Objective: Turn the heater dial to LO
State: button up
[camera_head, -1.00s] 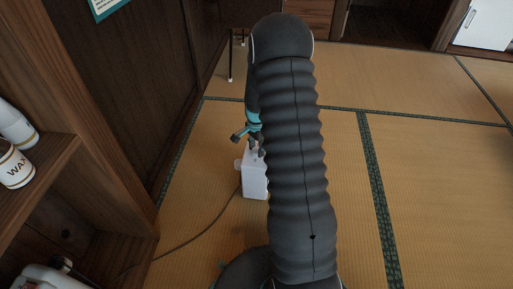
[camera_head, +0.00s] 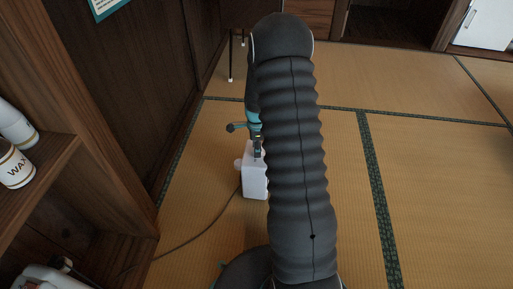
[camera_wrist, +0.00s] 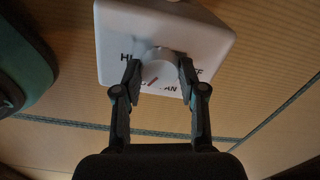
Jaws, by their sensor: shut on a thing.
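The heater (camera_head: 256,182) is a small white box on the tatami, partly hidden behind my arm in the head view. In the wrist view the heater (camera_wrist: 165,18) fills the top middle, with a round white dial (camera_wrist: 162,62) on its face. My gripper (camera_wrist: 160,74) is shut on the dial, one finger on each side. A red mark shows on the dial's lower edge. "HI" is at the left, part of "OFF" at the right, and part of "FAN" below. The fingers cover some lettering. In the head view my gripper (camera_head: 257,148) is at the heater's top.
A cord (camera_head: 190,243) runs from the heater along the floor to the left. A wooden shelf (camera_head: 60,155) with a WAX can (camera_head: 15,168) and other containers stands at the left. The tatami at the right (camera_head: 440,190) is clear.

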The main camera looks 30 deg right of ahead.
dwell(0.4)
jog(key=o, duration=1.1)
jog(key=shift+o, duration=0.2)
notch_tip(320, 180, up, 12)
